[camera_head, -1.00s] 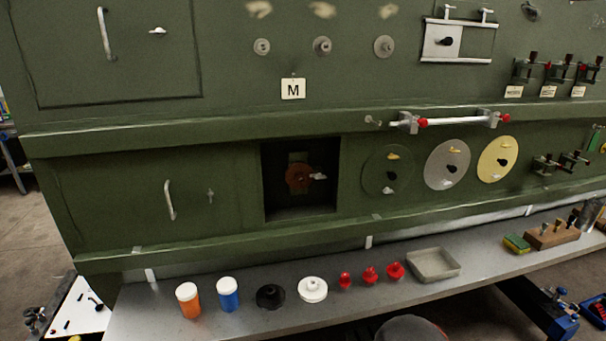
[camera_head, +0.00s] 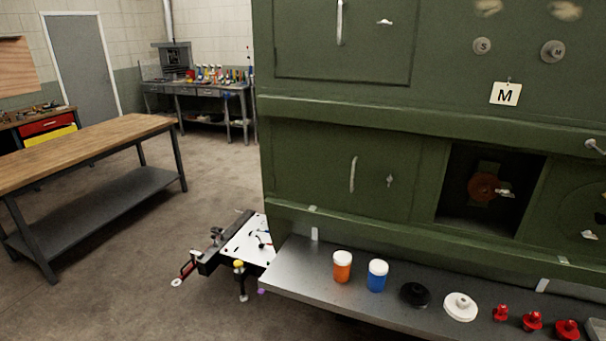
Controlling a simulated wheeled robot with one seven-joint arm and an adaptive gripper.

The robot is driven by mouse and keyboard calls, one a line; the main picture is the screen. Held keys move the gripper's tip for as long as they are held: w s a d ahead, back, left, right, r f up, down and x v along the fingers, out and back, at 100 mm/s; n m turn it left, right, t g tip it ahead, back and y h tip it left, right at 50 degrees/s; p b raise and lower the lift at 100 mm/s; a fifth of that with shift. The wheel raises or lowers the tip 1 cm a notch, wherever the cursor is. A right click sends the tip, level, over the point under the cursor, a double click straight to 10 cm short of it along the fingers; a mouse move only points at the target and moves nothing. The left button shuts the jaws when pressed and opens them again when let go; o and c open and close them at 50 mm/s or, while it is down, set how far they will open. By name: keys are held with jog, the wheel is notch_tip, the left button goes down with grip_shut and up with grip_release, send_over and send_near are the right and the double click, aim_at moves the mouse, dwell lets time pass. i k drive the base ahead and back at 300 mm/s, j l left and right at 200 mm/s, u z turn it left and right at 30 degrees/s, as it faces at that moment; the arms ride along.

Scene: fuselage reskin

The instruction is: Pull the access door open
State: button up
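The green panel wall carries two door-like panels with handles, and I cannot tell which one the task calls the access door. The lower panel (camera_head: 320,172) has a pale vertical handle (camera_head: 353,174) and a small latch (camera_head: 390,180) to its right. It looks closed. The upper panel (camera_head: 300,45) has a similar handle (camera_head: 340,22) and a small light latch (camera_head: 385,22). It also looks closed, and its top is cut off by the frame. My gripper does not show in this view.
A grey shelf (camera_head: 330,295) juts out below the panels, holding an orange jar (camera_head: 342,266), a blue jar (camera_head: 377,275) and red knobs. A wooden workbench (camera_head: 85,150) is at left, with open floor between.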

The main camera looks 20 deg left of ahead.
aim_at(343, 168)
jog(key=u, duration=0.8)
jog(key=i, duration=0.1)
